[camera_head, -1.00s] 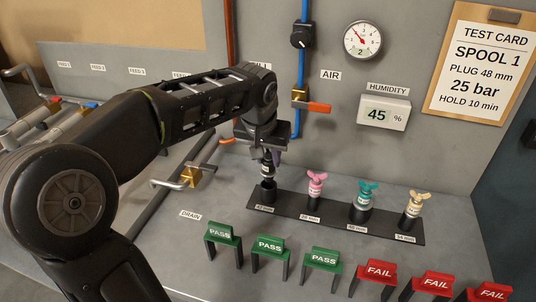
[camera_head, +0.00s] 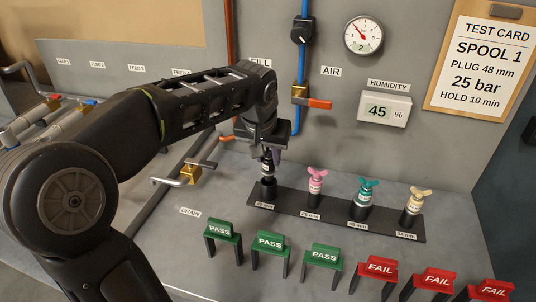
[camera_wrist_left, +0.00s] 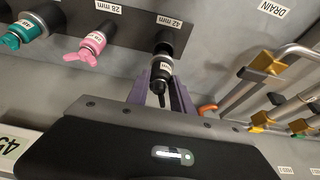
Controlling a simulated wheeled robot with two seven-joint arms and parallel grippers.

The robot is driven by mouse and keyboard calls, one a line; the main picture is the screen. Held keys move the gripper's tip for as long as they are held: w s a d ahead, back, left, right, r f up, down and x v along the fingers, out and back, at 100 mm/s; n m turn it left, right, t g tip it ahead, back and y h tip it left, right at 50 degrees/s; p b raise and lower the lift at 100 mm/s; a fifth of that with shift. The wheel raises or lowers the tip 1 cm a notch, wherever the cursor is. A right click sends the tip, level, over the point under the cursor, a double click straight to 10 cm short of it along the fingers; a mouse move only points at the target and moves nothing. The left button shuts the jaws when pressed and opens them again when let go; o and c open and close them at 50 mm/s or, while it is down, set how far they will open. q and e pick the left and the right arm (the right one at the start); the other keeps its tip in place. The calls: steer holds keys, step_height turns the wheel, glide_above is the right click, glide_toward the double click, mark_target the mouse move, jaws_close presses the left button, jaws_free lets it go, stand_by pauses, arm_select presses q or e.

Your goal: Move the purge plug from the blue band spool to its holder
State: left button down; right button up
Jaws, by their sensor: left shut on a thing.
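The black purge plug with a white band (camera_head: 268,167) is upright between the purple fingers of my left gripper (camera_head: 270,157), which is shut on it. It also shows in the left wrist view (camera_wrist_left: 160,66). The plug's lower end is at the mouth of the black holder (camera_head: 268,188), the leftmost on the dark rack, labelled 42 mm in the left wrist view. I cannot tell how deep it sits in the holder. The blue band spool is not clearly identifiable; pipes with a blue mark (camera_head: 8,139) show at the left edge, partly behind my arm. My right gripper is not in view.
The rack (camera_head: 292,214) also holds a pink plug (camera_head: 315,182), a teal plug (camera_head: 363,197) and a cream plug (camera_head: 414,203). Green PASS and red FAIL stands line the front. A pipe with a brass valve (camera_head: 190,174) lies left; the panel wall stands behind.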

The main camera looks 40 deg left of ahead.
mark_target(267, 162)
arm_select(q)
steer(key=shift+f+b, duration=0.85)
steer(key=shift+f, duration=0.3)
steer(key=shift+f, duration=0.2)
steer(key=shift+f+b, duration=0.45)
steer(key=shift+b, duration=0.1)
steer(key=c, duration=1)
jaws_free()
steer(key=shift+c, duration=0.2)
steer(key=shift+v, duration=3.9)
